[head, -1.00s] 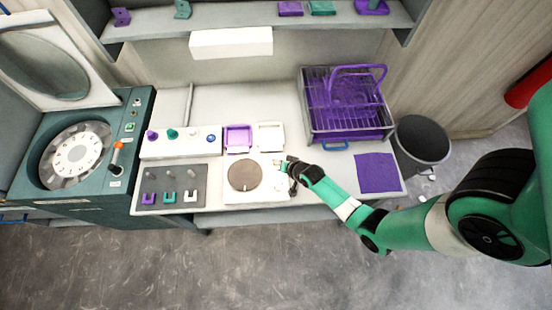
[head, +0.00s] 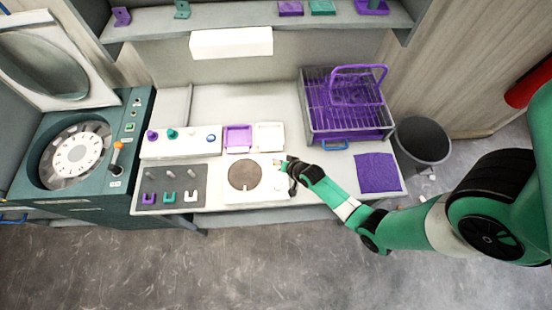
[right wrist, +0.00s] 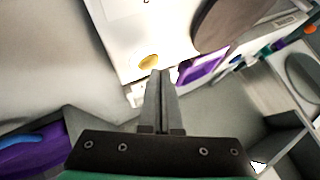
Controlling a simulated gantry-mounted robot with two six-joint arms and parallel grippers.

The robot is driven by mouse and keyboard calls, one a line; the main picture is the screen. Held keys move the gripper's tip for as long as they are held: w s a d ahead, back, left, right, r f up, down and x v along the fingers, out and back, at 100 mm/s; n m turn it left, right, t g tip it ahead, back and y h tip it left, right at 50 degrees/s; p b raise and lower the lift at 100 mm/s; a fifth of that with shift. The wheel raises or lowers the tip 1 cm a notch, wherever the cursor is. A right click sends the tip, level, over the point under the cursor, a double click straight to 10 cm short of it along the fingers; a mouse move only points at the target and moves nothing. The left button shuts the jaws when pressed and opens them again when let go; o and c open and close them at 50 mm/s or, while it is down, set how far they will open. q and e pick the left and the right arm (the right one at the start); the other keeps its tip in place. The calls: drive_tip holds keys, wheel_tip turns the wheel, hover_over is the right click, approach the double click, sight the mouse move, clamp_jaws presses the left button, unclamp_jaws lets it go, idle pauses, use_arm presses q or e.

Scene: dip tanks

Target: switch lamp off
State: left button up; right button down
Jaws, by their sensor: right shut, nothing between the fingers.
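A white box unit with a round brown disc (head: 244,175) on top stands at the front middle of the bench. A small orange-yellow button (right wrist: 148,61) is on this unit's top in the right wrist view. My right gripper (head: 284,164) is at the right edge of the unit. Its fingers are together and empty, and in the right wrist view the fingertips (right wrist: 160,73) appear close beside the button. I cannot tell whether they touch it. A long white bar (head: 231,42), possibly the lamp, hangs under the shelf. My left gripper is not in view.
A white panel with knobs (head: 180,142) and two small trays are behind the unit. A dark bin (head: 422,143) stands right of the bench.

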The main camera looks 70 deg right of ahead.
drive_tip(key=shift+f, duration=0.1)
drive_tip(key=shift+f+b, duration=0.4)
drive_tip(key=shift+b, duration=0.05)
drive_tip(key=shift+r, duration=0.15)
drive_tip(key=shift+r+p, duration=0.3)
drive_tip(key=shift+p, duration=0.2)
wheel_tip(320, 180, up, 6)
drive_tip(key=p, duration=0.6)
drive_tip(key=shift+r, duration=0.1)
